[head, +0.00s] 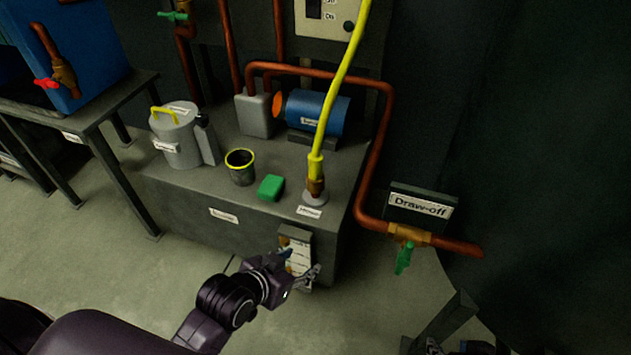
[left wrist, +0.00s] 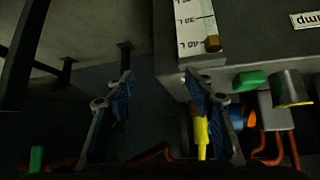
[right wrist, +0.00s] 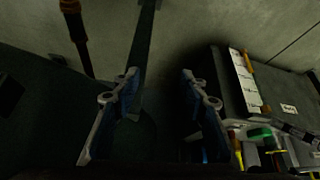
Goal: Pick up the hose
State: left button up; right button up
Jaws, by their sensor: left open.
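The yellow hose (head: 340,82) hangs from the top of the head view. Its brass lower end (head: 315,186) stands in a round grey fitting (head: 315,198) on the bench's front right corner. In the left wrist view, a yellow length of hose (left wrist: 201,138) shows beside the right finger. My left gripper (head: 299,265) is open and empty, below and in front of the bench top, apart from the hose. Its open fingers fill the left wrist view (left wrist: 158,76). My right gripper (right wrist: 159,73) is open and empty over dark floor; only dark parts show at the head view's bottom edge.
The grey bench (head: 190,192) carries a lidded can (head: 178,138), a yellow-rimmed cup (head: 241,170), a green block (head: 271,188) and a blue motor (head: 318,112). A copper pipe (head: 377,150) runs down the right side to a green-handled draw-off valve (head: 404,257). Floor in front is clear.

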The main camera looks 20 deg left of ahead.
pick_arm(q)
jog(key=w+r+t+h, duration=0.2)
jog(key=w+r+t, duration=0.15)
jog(key=w, duration=0.65)
jog(key=t+y, duration=0.1)
jog(key=t, duration=0.4)
send_near(312, 167)
jog(key=shift+n, duration=0.4)
jog(key=w, duration=0.4)
jog(key=shift+d+f, duration=0.1)
jog(key=shift+d, duration=0.15)
jog(key=w+b, duration=0.1)
jog(key=w, duration=0.1)
jog(key=shift+w, duration=0.3)
jog(key=shift+w+d, duration=0.15)
jog(key=shift+w, duration=0.1)
jog(key=w+b, duration=0.1)
jog(key=w, duration=0.1)
jog(key=w+d, duration=0.1)
jog(key=w, duration=0.1)
jog(key=shift+w+d+b, duration=0.2)
jog(key=shift+b, duration=0.2)
jog(key=shift+w, duration=0.1)
pick_arm(e)
jog(key=w+a+r+t+y, duration=0.2)
jog(key=w+a+r+t, duration=0.2)
jog(key=w+r+t, duration=0.3)
jog(key=w+r, duration=0.3)
jog(key=shift+w+r, duration=0.25)
jog(key=shift+w, duration=0.15)
